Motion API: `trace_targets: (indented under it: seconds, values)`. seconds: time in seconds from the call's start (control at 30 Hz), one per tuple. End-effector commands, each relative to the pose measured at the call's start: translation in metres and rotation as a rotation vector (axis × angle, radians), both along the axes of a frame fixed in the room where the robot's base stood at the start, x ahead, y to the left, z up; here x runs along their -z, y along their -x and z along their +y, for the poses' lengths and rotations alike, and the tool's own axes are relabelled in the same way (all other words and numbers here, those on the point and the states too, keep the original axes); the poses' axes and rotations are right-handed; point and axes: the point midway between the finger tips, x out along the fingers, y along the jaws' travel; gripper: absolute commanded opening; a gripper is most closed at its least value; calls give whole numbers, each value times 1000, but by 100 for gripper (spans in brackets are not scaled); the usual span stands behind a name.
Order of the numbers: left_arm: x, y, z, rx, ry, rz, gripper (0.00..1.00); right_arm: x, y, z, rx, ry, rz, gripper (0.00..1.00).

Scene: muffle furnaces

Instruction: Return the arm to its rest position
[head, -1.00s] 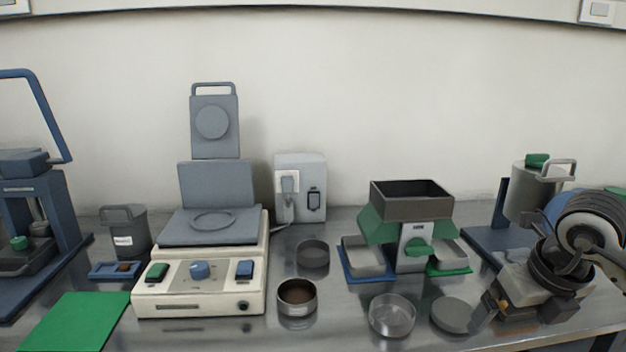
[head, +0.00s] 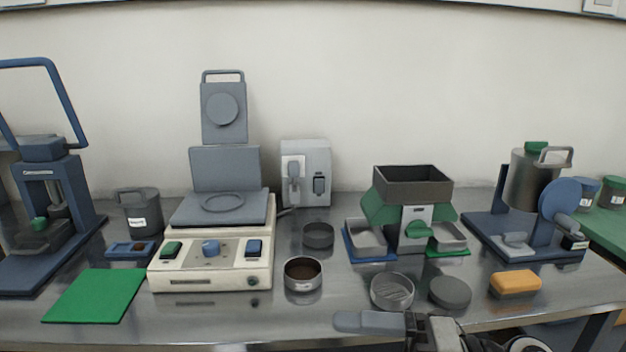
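My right gripper (head: 345,321) is at the bottom of the head view, low at the table's front edge, its fingers pointing left. It appears edge-on, so its opening does not show. Nothing is visible in it. The rest of my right arm (head: 440,335) is cut off by the lower border. My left gripper and arm are out of view.
The steel table (head: 330,317) carries a white hot-plate unit (head: 210,262), a dark-filled cup (head: 303,274), a clear dish (head: 392,291), a grey disc (head: 450,292), a yellow sponge (head: 515,283), a green-sided hopper (head: 380,210) and a green mat (head: 95,295). Bare metal shows along the front edge.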

Motion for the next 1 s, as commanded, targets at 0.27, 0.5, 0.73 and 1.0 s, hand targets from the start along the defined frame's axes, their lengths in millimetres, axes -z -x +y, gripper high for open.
trace_targets:
  seconds: [0.27, 0.5, 0.73, 1.0]
  values:
    - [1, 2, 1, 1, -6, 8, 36, 79, -36, -71, 810, -802, 916, 100]
    - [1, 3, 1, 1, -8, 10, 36, 203, 30, -92, 1206, -854, 1529, 100]
    - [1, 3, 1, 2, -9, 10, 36, 236, 65, -88, 1294, -829, 1733, 100]
    - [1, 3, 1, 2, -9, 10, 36, 237, 65, -88, 1295, -828, 1735, 100]
